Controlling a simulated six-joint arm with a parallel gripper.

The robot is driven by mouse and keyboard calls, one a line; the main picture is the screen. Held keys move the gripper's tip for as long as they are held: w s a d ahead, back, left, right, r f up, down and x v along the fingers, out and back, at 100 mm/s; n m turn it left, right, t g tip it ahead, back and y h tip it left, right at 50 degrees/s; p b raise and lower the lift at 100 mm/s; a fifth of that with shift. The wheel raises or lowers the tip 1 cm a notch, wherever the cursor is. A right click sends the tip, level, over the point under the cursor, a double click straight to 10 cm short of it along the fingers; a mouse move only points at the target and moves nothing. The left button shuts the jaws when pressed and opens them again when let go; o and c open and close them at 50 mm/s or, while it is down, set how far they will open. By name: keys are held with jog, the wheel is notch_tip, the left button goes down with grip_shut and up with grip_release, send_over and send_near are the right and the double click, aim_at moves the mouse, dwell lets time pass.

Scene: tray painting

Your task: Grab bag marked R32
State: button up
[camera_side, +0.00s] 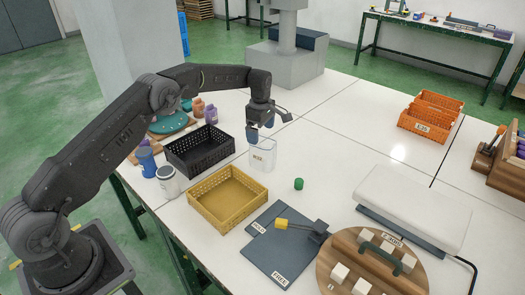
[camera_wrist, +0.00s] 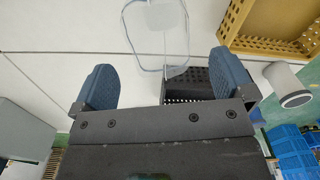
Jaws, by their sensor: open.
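A black basket (camera_side: 200,150) and a yellow basket (camera_side: 227,200) stand to the left. A white jar (camera_side: 168,182) is near the edge. A green cap (camera_side: 298,184), dark boards (camera_side: 272,250) and orange crates (camera_side: 428,120) lie to the right.

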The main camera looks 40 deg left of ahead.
aim_at(262, 146)
jog(key=shift+d+f, duration=0.2)
jog(key=shift+f, duration=1.45)
jog(key=shift+d+f, duration=0.15)
jog(key=shift+f, duration=1.45)
jog(key=shift+c, duration=0.5)
jog(key=c, duration=0.9)
